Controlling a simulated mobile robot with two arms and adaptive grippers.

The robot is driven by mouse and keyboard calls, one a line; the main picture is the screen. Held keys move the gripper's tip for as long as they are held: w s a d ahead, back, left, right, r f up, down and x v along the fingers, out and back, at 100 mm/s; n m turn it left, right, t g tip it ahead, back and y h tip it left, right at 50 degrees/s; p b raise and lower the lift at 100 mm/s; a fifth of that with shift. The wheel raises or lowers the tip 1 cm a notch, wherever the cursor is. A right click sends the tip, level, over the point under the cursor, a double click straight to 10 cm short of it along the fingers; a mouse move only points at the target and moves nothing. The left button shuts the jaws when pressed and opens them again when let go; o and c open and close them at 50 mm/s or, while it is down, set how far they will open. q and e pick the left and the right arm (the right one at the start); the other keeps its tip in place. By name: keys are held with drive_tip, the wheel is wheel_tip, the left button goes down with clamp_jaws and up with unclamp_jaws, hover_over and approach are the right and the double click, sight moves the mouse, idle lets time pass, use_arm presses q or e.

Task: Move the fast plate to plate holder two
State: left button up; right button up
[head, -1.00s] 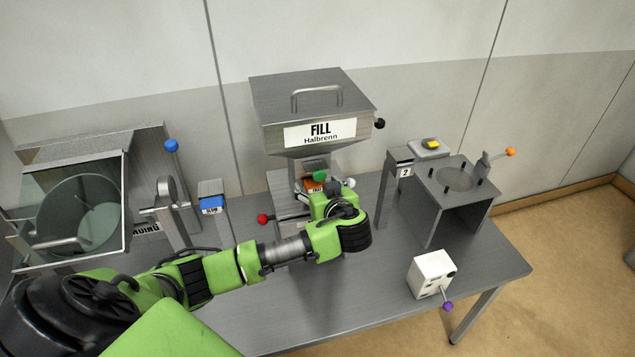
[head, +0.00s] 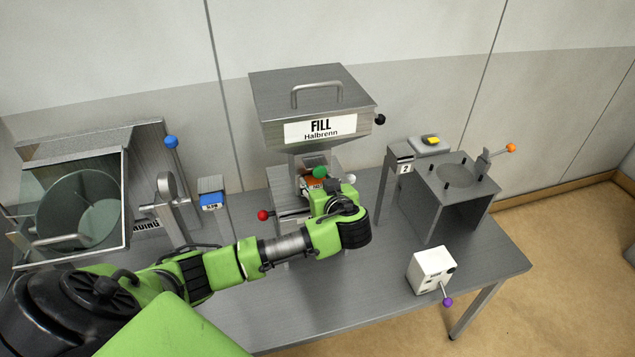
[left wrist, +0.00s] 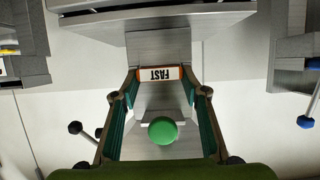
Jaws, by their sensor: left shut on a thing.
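The fast plate (left wrist: 160,73), an orange plate with a white FAST label, sits between the fingertips of my left gripper (left wrist: 160,78), which is shut on it. In the head view the orange plate (head: 313,182) shows in front of the fill machine's lower part, partly hidden by my left gripper (head: 322,190). I cannot tell whether it still touches a holder there. Plate holder two (head: 398,168), a grey stand marked 2, stands to the right of the fill machine, with no coloured plate visible on it. My right gripper is out of view.
The fill machine (head: 312,97) stands behind my gripper, with a green knob (head: 320,172) and a red knob (head: 263,215) low on it. A blue slow plate (head: 212,200) is on a stand to the left. A white box (head: 432,268) stands at the front right.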

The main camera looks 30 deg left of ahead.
use_arm(q)
drive_tip(key=shift+s+d, duration=0.6)
drive_tip(key=shift+d, duration=0.1)
drive_tip(key=shift+d, duration=0.1)
drive_tip(key=shift+s+d, duration=1.6)
drive_tip(key=shift+d, duration=0.2)
drive_tip(key=shift+s, duration=0.1)
drive_tip(key=shift+s+d, duration=1.1)
drive_tip(key=shift+d, duration=0.25)
drive_tip(key=s+d, duration=0.6)
drive_tip(key=d, duration=0.1)
drive_tip(key=shift+d, duration=0.15)
idle(0.3)
drive_tip(key=shift+r, duration=0.1)
